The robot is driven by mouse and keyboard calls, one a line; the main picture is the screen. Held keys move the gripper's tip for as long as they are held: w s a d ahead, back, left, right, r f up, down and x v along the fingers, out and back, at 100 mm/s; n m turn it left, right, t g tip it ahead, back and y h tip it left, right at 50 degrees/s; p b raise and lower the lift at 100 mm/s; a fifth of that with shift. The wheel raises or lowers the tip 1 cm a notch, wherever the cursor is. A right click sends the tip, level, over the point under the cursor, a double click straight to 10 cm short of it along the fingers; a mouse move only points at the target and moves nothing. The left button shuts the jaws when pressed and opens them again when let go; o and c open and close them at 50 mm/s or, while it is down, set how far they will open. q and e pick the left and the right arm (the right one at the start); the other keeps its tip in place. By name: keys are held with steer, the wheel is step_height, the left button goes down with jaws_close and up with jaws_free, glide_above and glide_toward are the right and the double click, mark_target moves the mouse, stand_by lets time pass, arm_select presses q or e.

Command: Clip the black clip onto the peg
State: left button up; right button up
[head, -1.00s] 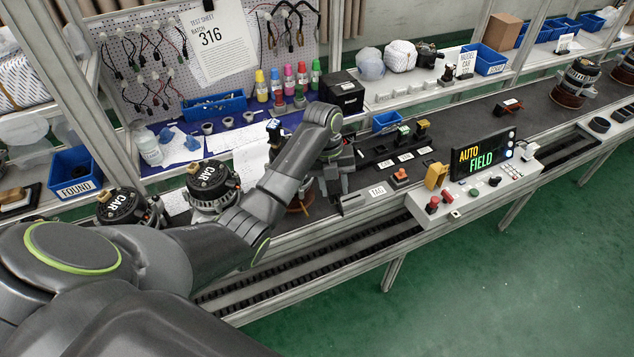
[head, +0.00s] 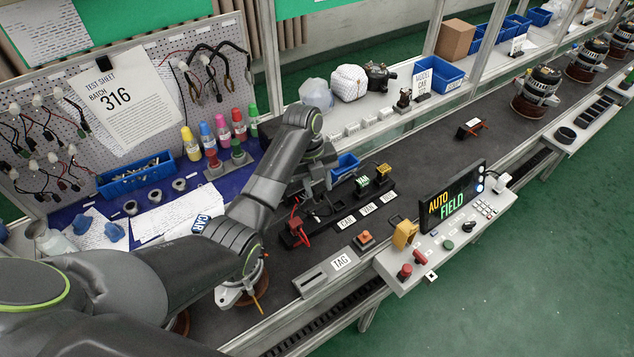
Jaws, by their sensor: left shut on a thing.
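My left gripper (head: 314,188) is over the dark bench, at the left end of the labelled rack (head: 346,222). It is shut on a small dark thing that I take for the black clip; the fingers and the dark surroundings hide most of it. A red clip or lead (head: 297,229) stands just below and left of the gripper, at the rack's left end. I cannot make out the peg clearly. My right gripper is not in view.
A green-topped block (head: 362,182) and a yellow-topped block (head: 383,171) stand behind the rack's labels. A TAG box (head: 320,281) and the AUTO FIELD control panel (head: 450,205) sit in front. An alternator (head: 535,90) stands far right. The belt's middle is mostly clear.

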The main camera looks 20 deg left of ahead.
mark_target(318, 199)
arm_select(q)
steer(key=shift+s+d+r, duration=0.2)
steer(key=shift+s+r, duration=0.05)
steer(key=shift+s, duration=0.15)
steer(key=shift+w+a+p, duration=0.1)
steer(key=shift+w+p, duration=0.05)
steer(key=shift+p, duration=0.4)
steer(key=shift+f+b, duration=0.35)
steer(key=shift+f, duration=0.1)
steer(key=shift+f+b, duration=0.5)
steer(key=shift+f, duration=0.25)
steer(key=shift+f+b, duration=0.55)
steer(key=shift+f, duration=0.35)
steer(key=shift+f+b, duration=0.35)
steer(key=shift+f, duration=0.55)
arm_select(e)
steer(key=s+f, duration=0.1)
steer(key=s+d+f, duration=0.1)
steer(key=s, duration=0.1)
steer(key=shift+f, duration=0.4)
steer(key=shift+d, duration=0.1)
